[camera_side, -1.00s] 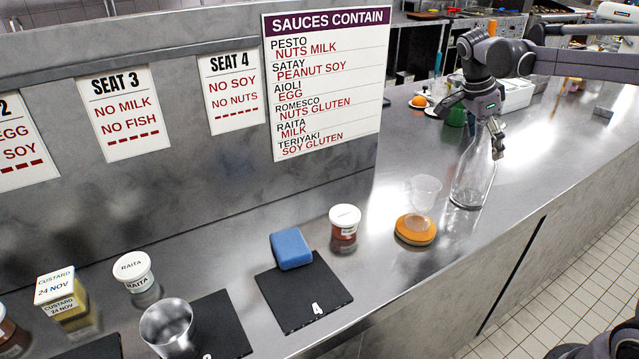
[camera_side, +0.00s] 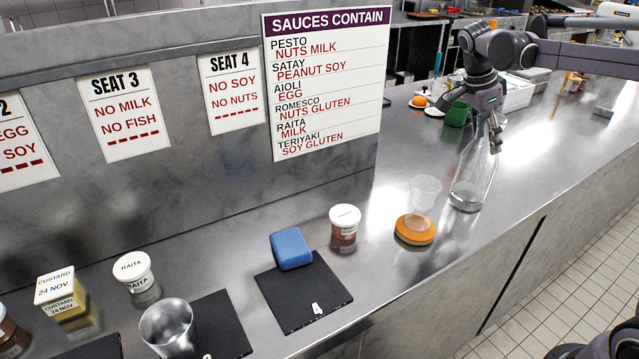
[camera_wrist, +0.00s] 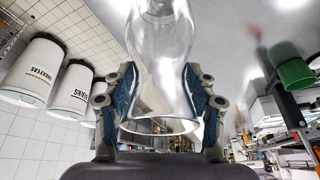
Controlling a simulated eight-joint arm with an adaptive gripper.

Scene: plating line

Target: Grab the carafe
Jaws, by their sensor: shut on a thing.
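The carafe (camera_side: 470,187) is clear glass and stands on the steel counter at the right in the side view, with its base seemingly touching the counter. My gripper (camera_side: 486,140) is at its upper part, with the fingers around the neck. In the wrist view the carafe (camera_wrist: 160,60) fills the middle, between the two blue-padded fingers. My gripper (camera_wrist: 160,92) is shut on it, one finger on each side. The far finger is partly hidden in the side view.
Left of the carafe are an orange round item (camera_side: 415,230) and a clear cup (camera_side: 424,190). A white-lidded jar (camera_side: 344,228) and blue block (camera_side: 291,248) are farther left. A green container (camera_side: 457,114) stands behind my gripper. The counter's front edge is close.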

